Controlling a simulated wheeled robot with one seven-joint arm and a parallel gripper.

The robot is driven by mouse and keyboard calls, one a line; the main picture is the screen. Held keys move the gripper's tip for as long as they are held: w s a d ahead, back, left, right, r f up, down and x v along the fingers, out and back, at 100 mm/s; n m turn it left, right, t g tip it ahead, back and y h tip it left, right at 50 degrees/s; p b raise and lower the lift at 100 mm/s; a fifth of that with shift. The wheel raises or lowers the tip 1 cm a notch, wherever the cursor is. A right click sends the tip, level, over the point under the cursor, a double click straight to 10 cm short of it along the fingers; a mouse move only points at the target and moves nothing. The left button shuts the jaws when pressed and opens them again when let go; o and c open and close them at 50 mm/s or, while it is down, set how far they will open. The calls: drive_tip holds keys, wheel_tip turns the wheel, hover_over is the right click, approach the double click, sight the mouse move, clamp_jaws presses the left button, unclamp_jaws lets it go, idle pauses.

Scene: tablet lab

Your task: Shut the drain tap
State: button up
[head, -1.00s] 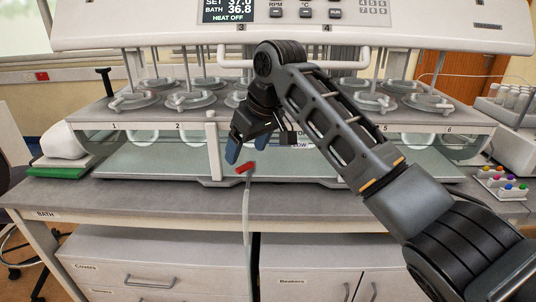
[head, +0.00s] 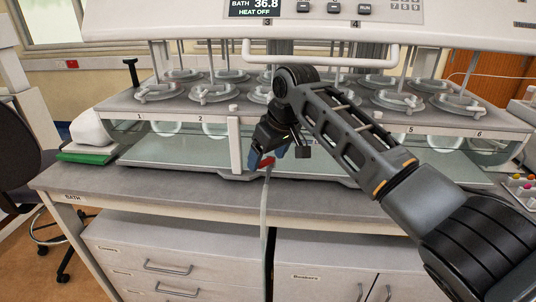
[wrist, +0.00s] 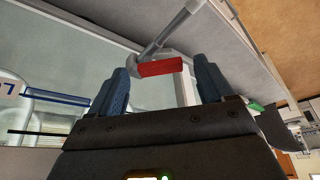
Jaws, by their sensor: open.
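The drain tap has a red lever handle (head: 267,163) at the front lower edge of the water bath. A pale drain hose (head: 264,215) hangs from it over the bench front. In the wrist view the red handle (wrist: 160,67) lies crosswise just beyond and between the blue fingertips, with the grey tap pipe (wrist: 170,32) leading away. My gripper (head: 267,157) is open around the handle's area; it also shows in the wrist view (wrist: 164,70). I cannot tell whether a finger touches the handle.
The water bath (head: 190,153) holds several lidded vessels and has a glass front. A white vertical post (head: 235,145) stands just left of my gripper. A green pad (head: 88,155) with a white object lies at the left. The bench front (head: 140,183) is clear.

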drive_tip(key=shift+c, duration=0.5)
drive_tip(key=c, duration=0.9)
drive_tip(key=shift+c, duration=0.2)
drive_tip(key=shift+a+r+p, duration=0.1)
drive_tip(key=shift+p, duration=0.2)
drive_tip(key=shift+a+r+m+h+p, duration=0.1)
drive_tip(key=shift+a+m+h+p, duration=0.15)
drive_tip(key=shift+m+p, duration=0.7)
drive_tip(key=m+h+p, duration=0.1)
drive_tip(key=m, duration=0.1)
drive_tip(key=shift+a+m+t, duration=0.1)
drive_tip(key=shift+m+t, duration=0.25)
drive_tip(key=shift+t, duration=0.05)
drive_tip(key=shift+w+a+m+t+h+p, duration=0.15)
drive_tip(key=shift+m+h+p, duration=0.25)
drive_tip(key=shift+m, duration=0.75)
drive_tip(key=shift+w+a+m+t+h+p, duration=0.1)
drive_tip(key=shift+w+m+t+h+p, duration=0.25)
drive_tip(key=shift+m, duration=0.8)
drive_tip(key=shift+s, duration=0.1)
